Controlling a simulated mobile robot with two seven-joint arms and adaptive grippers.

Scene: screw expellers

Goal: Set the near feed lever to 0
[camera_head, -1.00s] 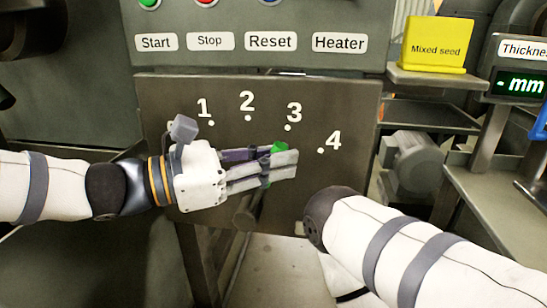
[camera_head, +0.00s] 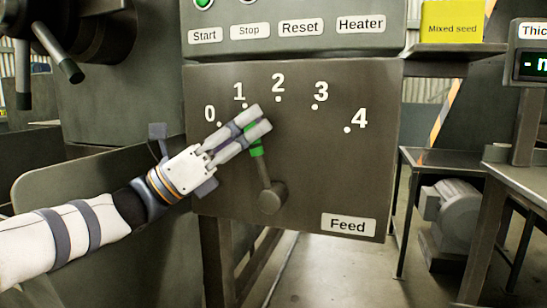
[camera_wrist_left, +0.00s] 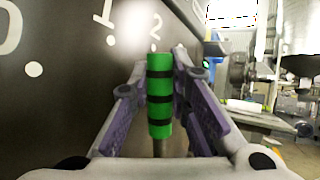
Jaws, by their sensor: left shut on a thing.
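The feed lever has a green grip (camera_head: 255,140) on a short metal rod that rises from a round hub (camera_head: 272,197) on the dark feed panel (camera_head: 330,180). The lever leans up and a little left, roughly toward the dot of 1 (camera_head: 245,106). The 0 mark (camera_head: 219,124) is farther left and lower. My left gripper (camera_head: 257,120) is shut on the green grip, its fingers covering the grip's upper part. In the left wrist view the green grip with black bands (camera_wrist_left: 159,95) stands between the finger pads. My right gripper is not in view.
The scale also has 2, 3 and 4 to the right, and a Feed label (camera_head: 348,225) sits at lower right. Above are the Start, Stop, Reset and Heater labels (camera_head: 300,28). A yellow Mixed seed box (camera_head: 451,22) stands on a shelf at right. The panel left of the lever is clear around 0.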

